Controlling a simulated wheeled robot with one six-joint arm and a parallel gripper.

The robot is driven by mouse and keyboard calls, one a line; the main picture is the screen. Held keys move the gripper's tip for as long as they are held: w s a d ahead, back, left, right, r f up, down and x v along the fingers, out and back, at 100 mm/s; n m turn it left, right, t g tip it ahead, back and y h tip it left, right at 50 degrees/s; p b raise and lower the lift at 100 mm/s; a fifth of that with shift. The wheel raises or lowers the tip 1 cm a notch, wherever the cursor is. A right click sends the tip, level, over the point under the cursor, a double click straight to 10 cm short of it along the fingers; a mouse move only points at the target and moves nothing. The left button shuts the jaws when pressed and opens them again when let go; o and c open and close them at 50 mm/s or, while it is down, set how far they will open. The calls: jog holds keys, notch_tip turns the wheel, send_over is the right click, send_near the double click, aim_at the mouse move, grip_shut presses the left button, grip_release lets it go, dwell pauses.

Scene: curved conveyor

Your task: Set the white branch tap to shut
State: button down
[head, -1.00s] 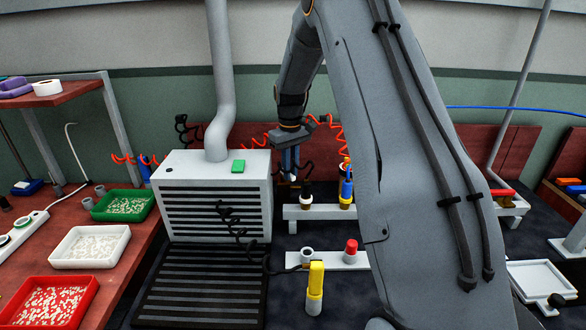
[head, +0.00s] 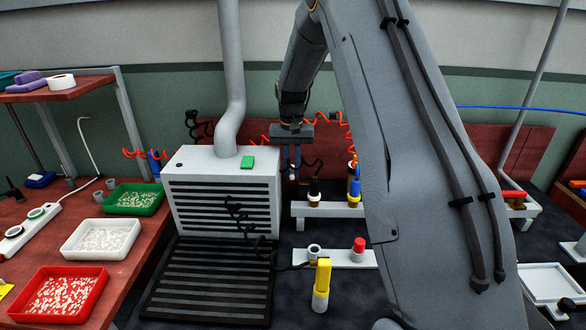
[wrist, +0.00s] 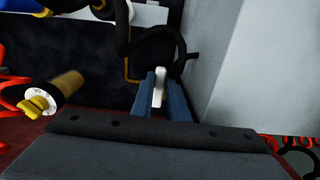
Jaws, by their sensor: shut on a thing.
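My gripper (wrist: 160,88) points down behind the right side of the white slatted box and also shows in the head view (head: 293,165). Its two blue fingers are shut on a narrow white handle, the white branch tap (wrist: 159,86), which sticks up between the fingertips in the wrist view. A thin brass pipe (wrist: 128,66) runs just left of it. The tap's lower part is hidden by the fingers, and I cannot tell its setting.
The white slatted box (head: 225,203) stands close by; its pale wall (wrist: 245,70) is right of the fingers in the wrist view. A black hose (wrist: 178,50) loops beyond the tap. A yellow knob with a white marked collar (wrist: 40,104) lies left. White racks (head: 330,209) stand to the right.

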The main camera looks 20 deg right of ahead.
jog(key=shift+w+r, duration=0.15)
jog(key=c, duration=1.7)
grip_release()
